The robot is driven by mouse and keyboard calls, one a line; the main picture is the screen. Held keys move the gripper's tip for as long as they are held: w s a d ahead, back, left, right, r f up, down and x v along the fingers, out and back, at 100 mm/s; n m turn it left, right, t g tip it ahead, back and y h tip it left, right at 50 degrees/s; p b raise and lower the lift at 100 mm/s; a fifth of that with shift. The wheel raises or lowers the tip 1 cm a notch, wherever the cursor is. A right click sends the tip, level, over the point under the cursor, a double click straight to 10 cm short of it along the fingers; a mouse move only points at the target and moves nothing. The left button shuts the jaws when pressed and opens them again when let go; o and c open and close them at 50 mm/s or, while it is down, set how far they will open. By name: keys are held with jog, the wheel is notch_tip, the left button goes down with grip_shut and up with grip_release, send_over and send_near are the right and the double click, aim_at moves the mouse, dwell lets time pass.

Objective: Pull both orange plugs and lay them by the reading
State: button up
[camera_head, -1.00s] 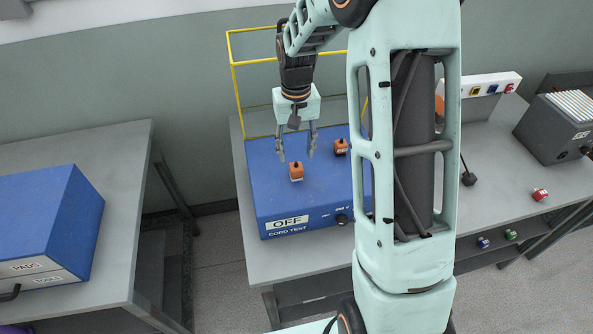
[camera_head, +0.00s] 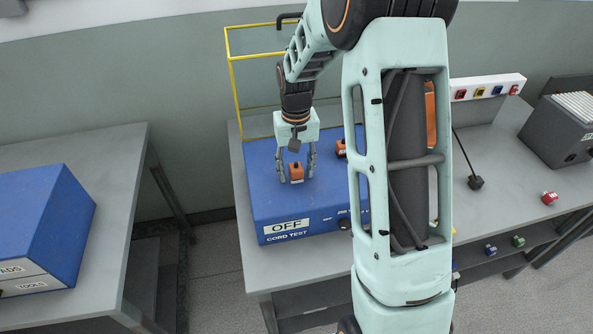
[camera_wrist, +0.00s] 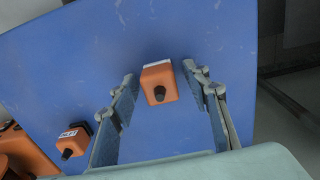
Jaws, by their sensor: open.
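Two orange plugs sit on top of the blue cord test box (camera_head: 257,197). The left plug (camera_head: 297,174) is between the open fingers of my gripper (camera_head: 296,176) in the head view. In the wrist view this plug (camera_wrist: 159,84) shows between the fingertips, with a gap to each finger. The other plug (camera_head: 341,148) is further back and right, partly behind my arm; in the wrist view it is the plug (camera_wrist: 72,141) outside the fingers at lower left. A label on the box front reads "OFF" (camera_head: 287,226); a knob (camera_head: 344,224) is partly hidden by my arm.
A yellow rail frame (camera_head: 234,90) stands at the box's back left. A white strip (camera_head: 487,86) with several coloured sockets, a dark grey case (camera_head: 556,130) and a red plug (camera_head: 549,198) are on the right. A blue drawer box (camera_head: 45,225) is on the left table.

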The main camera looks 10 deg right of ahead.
aim_at(296, 166)
dwell(0.9)
grip_shut()
jog(key=shift+r, duration=0.2)
jog(key=shift+r+p, duration=1.9)
jog(key=shift+r, duration=0.95)
jog(key=s, duration=0.3)
jog(key=s+f, duration=0.1)
jog(key=s, duration=0.1)
jog(key=shift+s+f, duration=0.15)
jog(key=shift+s, duration=0.25)
jog(key=shift+d, duration=0.15)
